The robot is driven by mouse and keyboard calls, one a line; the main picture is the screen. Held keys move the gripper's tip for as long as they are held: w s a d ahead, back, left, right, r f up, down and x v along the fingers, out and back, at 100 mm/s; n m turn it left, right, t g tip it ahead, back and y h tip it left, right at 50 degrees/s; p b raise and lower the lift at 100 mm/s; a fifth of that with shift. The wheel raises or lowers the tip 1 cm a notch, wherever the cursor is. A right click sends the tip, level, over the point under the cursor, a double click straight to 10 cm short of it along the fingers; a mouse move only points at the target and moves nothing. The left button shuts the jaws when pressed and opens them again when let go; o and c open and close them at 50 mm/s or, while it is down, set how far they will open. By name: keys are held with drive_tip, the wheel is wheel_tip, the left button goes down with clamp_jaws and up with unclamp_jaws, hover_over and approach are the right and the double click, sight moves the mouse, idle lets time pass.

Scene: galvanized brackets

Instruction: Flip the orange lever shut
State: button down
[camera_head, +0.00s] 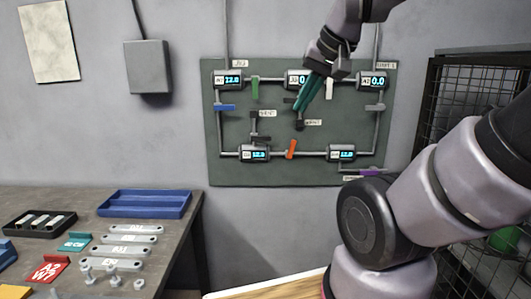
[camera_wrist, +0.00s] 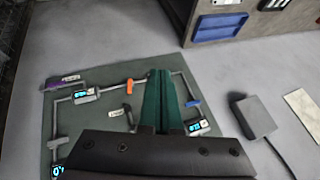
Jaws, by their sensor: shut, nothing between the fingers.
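The orange lever (camera_head: 291,149) is on the lower pipe of the dark green wall panel (camera_head: 230,174), between two lit gauges. It stands tilted near upright, across the pipe. In the wrist view the orange lever (camera_wrist: 130,87) shows just left of my fingers. My gripper (camera_head: 299,108) has teal fingers pressed together with nothing between them. In the head view it is in front of the panel, above the orange lever and apart from it. In the wrist view my gripper (camera_wrist: 160,75) points toward the lower pipe and hides part of it.
Other levers are near: blue (camera_head: 224,107), green (camera_head: 255,90), purple (camera_head: 371,173) and dark ones. A grey box (camera_head: 148,67) hangs on the wall at left. A workbench (camera_head: 185,215) with a blue tray (camera_head: 145,204) stands lower left. A wire mesh cage (camera_head: 462,85) is at right.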

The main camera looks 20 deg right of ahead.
sight(291, 149)
drive_tip(key=w+d+f+m+g+y, duration=0.1)
drive_tip(key=w+d+f+y, duration=0.1)
drive_tip(key=w+f+y, duration=0.6)
drive_tip(key=w+d+f+m+g+y, duration=0.1)
drive_tip(key=w+d+f+g+y, duration=0.2)
drive_tip(key=w, duration=0.9)
drive_tip(key=w+d+f+m+t+h, duration=0.2)
drive_tip(key=w+d+f+m+t, duration=0.2)
drive_tip(key=d+f+t, duration=0.45)
drive_tip(key=w+d+f+m+t+h, duration=0.2)
drive_tip(key=w+d+f+m+t, duration=0.3)
drive_tip(key=d+f, duration=0.6)
drive_tip(key=shift+n+t, duration=0.4)
drive_tip(key=shift+t, duration=0.15)
drive_tip(key=shift+w+a+r, duration=0.85)
drive_tip(key=shift+w+a, duration=0.15)
drive_tip(key=shift+w, duration=0.55)
drive_tip(key=shift+w+a+r, duration=0.9)
drive_tip(key=shift+w+a, duration=0.1)
drive_tip(key=shift+w, duration=0.55)
drive_tip(key=shift+w+a+r, duration=0.85)
drive_tip(key=shift+w+a, duration=0.15)
drive_tip(key=shift+w, duration=0.55)
